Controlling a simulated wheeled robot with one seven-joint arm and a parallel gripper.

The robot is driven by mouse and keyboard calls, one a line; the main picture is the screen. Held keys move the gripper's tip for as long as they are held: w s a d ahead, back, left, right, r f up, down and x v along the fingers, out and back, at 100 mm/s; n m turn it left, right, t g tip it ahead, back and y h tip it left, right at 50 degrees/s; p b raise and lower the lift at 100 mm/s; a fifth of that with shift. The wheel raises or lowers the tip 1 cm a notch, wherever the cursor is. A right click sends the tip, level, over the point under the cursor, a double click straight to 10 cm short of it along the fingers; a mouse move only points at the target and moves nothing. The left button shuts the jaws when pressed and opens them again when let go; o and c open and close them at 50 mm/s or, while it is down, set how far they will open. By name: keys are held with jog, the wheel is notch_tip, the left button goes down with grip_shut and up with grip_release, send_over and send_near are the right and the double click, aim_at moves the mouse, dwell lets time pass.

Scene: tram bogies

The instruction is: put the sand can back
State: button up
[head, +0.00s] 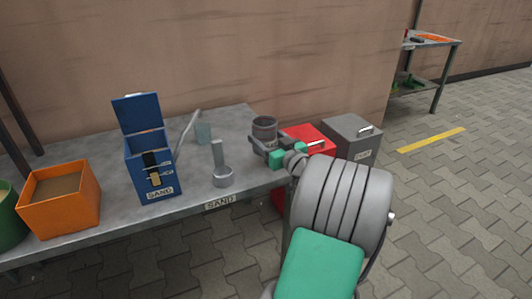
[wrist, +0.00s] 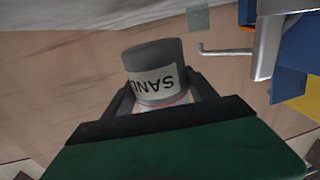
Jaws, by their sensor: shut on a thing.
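The sand can (head: 265,129) is a grey cylinder, upright with an open top, by the right end of the workbench in the head view. In the wrist view the sand can (wrist: 153,56) fills the space between the fingers, its white SAND label upside down. My gripper (head: 263,148) is shut on it; the wrist view shows my gripper (wrist: 163,98) with a dark finger on each side. I cannot tell how far the can is above the bench. The grey workbench (head: 110,215) has a SAND label (head: 220,202) on its front edge.
An orange sand-filled bin (head: 62,213) and green container (head: 8,222) are further left. Red (head: 308,138) and grey (head: 350,140) boxes stand at right. Bench between scoop and can looks clear.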

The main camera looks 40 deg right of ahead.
jog(key=shift+w+d+f, duration=0.15)
jog(key=shift+w+f, duration=0.15)
jog(key=shift+f, duration=0.1)
jog(key=shift+w+d+f+b, duration=0.1)
jog(key=shift+f+b, duration=0.3)
jog(key=shift+f, duration=0.45)
jog(key=shift+w+d+f+b, duration=0.1)
jog(key=shift+f+b, duration=0.25)
jog(key=shift+f, duration=0.5)
jog(key=shift+f, duration=0.2)
jog(key=o, duration=1.5)
jog(key=shift+a, duration=0.1)
jog(key=shift+c, duration=0.2)
jog(key=shift+s+r, duration=0.25)
jog(key=s+a+p, duration=0.2)
jog(key=s, duration=0.9)
jog(key=shift+s, duration=0.2)
jog(key=shift+d+f, duration=0.1)
